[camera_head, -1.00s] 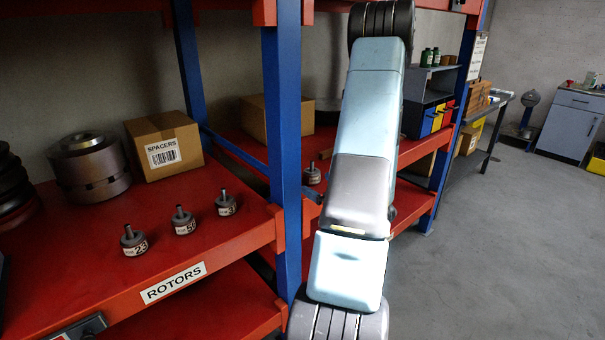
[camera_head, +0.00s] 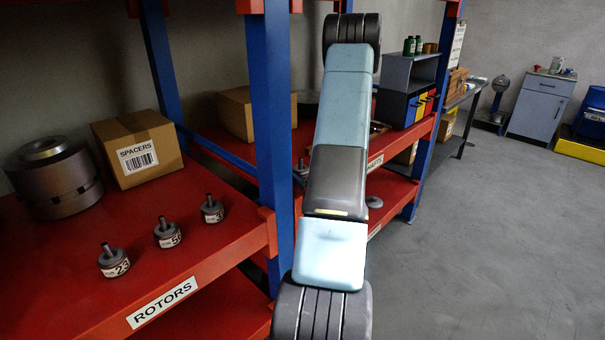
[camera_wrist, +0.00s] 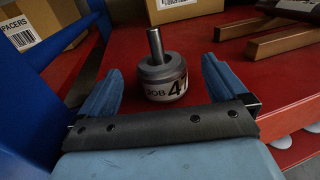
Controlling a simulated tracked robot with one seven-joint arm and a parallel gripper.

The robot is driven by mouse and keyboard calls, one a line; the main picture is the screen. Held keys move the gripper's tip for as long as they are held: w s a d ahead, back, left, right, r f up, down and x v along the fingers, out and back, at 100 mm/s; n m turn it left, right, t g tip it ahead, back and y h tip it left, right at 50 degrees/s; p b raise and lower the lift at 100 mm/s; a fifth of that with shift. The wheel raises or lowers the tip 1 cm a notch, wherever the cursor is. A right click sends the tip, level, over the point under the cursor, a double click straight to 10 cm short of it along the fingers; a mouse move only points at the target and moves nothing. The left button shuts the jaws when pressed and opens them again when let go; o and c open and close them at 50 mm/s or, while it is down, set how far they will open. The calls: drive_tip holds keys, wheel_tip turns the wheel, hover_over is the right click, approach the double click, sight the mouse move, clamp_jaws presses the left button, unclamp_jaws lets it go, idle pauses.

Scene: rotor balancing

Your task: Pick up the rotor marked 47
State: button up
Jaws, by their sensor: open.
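The rotor marked 47 (camera_wrist: 165,78) is a grey metal piece with an upright stem and a white label reading "JOB 4" and part of a 7. It stands upright on the red shelf in the wrist view. My gripper (camera_wrist: 162,66) is open, with one blue finger to the left of the rotor and one to the right. Gaps show between rotor and fingers, and the jaws are empty. In the head view my arm hides my gripper. A small rotor (camera_head: 300,168) shows just left of my arm there, its label unreadable.
Rotors marked 23 (camera_head: 114,262), one starting with 5 (camera_head: 168,233) and another (camera_head: 212,209) stand on the near shelf with a spacers box (camera_head: 137,148). A blue post (camera_head: 272,130) stands left of my arm. Brown bars (camera_wrist: 285,42) lie right of the jaws.

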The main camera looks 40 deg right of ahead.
sight(302, 168)
drive_tip(key=shift+w+d+r, duration=0.1)
drive_tip(key=shift+w+d, duration=0.05)
drive_tip(key=shift+w, duration=0.9)
drive_tip(key=shift+w+d+r, duration=0.1)
drive_tip(key=shift+w+d, duration=0.05)
drive_tip(key=shift+w, duration=0.9)
drive_tip(key=shift+w+d+r, duration=0.1)
drive_tip(key=shift+w+d, duration=0.05)
drive_tip(key=shift+w, duration=0.9)
drive_tip(key=c, duration=1.8)
clamp_jaws()
drive_tip(key=shift+r, duration=0.15)
